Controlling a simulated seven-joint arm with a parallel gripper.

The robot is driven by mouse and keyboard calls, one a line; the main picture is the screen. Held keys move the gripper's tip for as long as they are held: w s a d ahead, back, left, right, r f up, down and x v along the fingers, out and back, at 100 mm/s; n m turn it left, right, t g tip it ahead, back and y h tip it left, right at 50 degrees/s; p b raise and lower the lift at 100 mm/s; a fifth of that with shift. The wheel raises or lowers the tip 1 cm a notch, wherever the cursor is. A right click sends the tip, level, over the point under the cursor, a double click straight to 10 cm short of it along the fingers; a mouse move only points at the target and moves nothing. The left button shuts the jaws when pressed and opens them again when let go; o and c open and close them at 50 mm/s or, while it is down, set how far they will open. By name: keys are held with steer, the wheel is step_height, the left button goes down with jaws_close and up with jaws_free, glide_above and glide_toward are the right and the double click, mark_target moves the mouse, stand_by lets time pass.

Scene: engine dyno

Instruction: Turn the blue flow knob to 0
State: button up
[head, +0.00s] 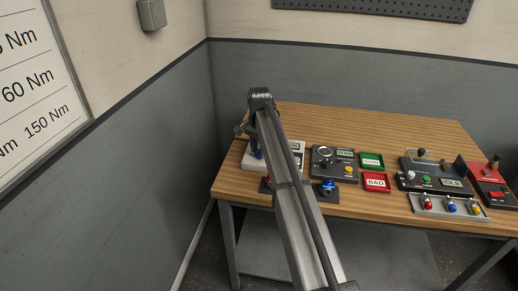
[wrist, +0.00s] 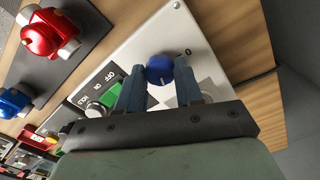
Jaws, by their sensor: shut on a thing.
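The blue flow knob (wrist: 160,68) sits on a white panel (wrist: 130,45) in the wrist view. A printed 0 (wrist: 188,51) is on the panel beside it, to the right. My gripper (wrist: 160,84) has one finger on each side of the knob and is shut on it. A pale pointer line shows on the knob's face, toward the lower side, away from the 0. In the head view the white panel (head: 287,162) is at the table's left end, and my arm hides much of it and the knob.
A red valve (wrist: 50,35) and a blue valve (wrist: 12,101) are nearby. On the wooden table (head: 330,118), a red BAD tray (head: 376,188) and other control boxes stand to the right.

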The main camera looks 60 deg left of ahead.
mark_target(259, 151)
steer(key=n, duration=0.9)
steer(key=shift+n, duration=0.3)
steer(key=n, duration=0.9)
steer(key=shift+n, duration=0.3)
steer(key=o, duration=1)
steer(key=shift+o, duration=0.2)
step_height(259, 151, up, 14)
steer(key=shift+f, duration=0.1)
stand_by(0.4)
